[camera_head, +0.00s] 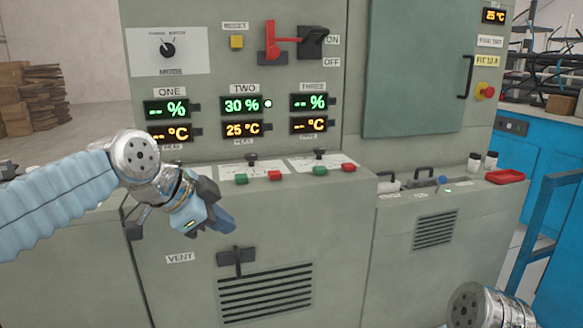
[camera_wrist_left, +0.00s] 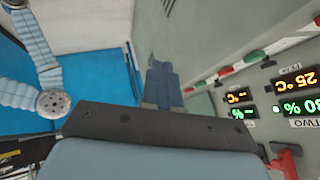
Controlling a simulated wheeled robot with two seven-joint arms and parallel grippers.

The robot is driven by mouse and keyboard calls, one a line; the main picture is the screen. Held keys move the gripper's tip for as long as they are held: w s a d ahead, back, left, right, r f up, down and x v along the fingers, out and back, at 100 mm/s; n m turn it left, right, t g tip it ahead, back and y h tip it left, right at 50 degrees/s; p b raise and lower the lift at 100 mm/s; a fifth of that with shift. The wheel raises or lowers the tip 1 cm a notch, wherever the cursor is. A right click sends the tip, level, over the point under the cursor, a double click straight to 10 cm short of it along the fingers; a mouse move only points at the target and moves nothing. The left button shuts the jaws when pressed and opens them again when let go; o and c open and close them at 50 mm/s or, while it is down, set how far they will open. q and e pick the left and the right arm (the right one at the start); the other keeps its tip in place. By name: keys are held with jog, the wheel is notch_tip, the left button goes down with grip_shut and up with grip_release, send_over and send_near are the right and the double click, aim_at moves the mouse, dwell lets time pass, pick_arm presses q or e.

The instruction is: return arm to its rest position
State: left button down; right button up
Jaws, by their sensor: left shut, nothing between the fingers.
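The fingers also show in the left wrist view (camera_wrist_left: 162,86), held together beyond the dark gripper body. My left arm comes in from the left, with its light blue sleeve and silver joint. At the bottom right of the head view a silver joint of my right arm shows. The right gripper is out of the picture.
The panel has a red switch lever (camera_head: 270,45), lit displays (camera_head: 242,105) and a ledge with green and red buttons (camera_head: 275,175). The black vent lever (camera_head: 237,258) sits below.

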pick_arm(q)
notch_tip(320, 180, down, 36)
jog(key=w+d+n+g+y, duration=0.1)
jog(key=w+d+n+g, duration=0.15)
jog(key=n, duration=0.55)
jog(key=s+f+n+g, duration=0.3)
jog(key=s+f+n, duration=0.5)
jog(key=s+f, duration=1.3)
jog(key=shift+s+a+f+n, duration=0.15)
jog(key=shift+a+f+n, duration=0.15)
jog(key=shift+a+f, duration=0.15)
jog(key=shift+g, duration=0.25)
